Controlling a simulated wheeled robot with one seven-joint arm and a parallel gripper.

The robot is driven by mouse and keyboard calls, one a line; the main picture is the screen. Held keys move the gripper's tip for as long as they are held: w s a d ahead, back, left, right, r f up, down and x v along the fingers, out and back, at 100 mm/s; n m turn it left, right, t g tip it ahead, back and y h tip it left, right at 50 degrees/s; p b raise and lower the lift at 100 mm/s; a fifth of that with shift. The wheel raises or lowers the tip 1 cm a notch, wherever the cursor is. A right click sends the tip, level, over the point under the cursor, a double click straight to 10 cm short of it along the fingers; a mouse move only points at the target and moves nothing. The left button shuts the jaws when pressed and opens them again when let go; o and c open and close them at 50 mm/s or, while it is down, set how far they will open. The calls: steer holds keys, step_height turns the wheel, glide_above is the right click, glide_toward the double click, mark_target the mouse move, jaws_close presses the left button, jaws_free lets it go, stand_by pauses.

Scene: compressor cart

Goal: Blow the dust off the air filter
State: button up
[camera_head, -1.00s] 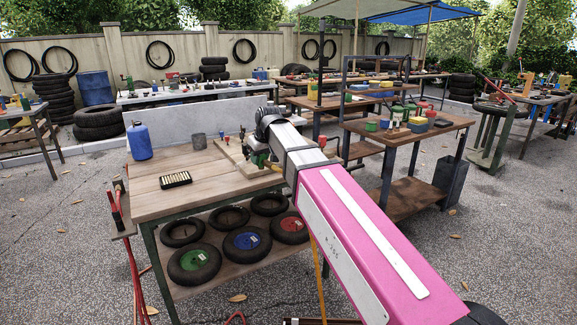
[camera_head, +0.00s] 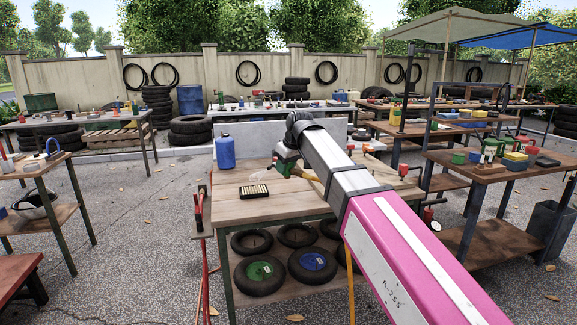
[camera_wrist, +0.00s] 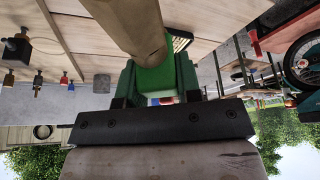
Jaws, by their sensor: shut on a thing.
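The air filter (camera_head: 254,191) looks like the flat, dark-framed block with cream rows on the left part of the wooden bench top (camera_head: 240,210). Part of it also shows in the wrist view (camera_wrist: 181,40), beyond the held thing. My gripper (camera_head: 290,165) is above the bench, to the right of the filter and apart from it. It is shut on a tan, rounded, tube-like thing (camera_wrist: 135,28), whose tan part also shows below the wrist in the head view (camera_head: 312,178). Green parts at the jaws hide the grip itself. I cannot tell what the held thing is.
A blue bottle (camera_head: 225,152) stands behind the filter. Red-handled tools (camera_head: 199,205) hang at the bench's left end, with red hose below. Small tires (camera_head: 260,274) fill the lower shelf. Another laden bench (camera_head: 470,170) stands to the right.

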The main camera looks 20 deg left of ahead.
steer(key=shift+d+x, duration=0.2)
steer(key=shift+x, duration=1.05)
steer(key=shift+d+x, duration=0.2)
steer(key=shift+x, duration=1.05)
steer(key=shift+s+f, duration=0.2)
steer(key=shift+s, duration=0.1)
stand_by(0.4)
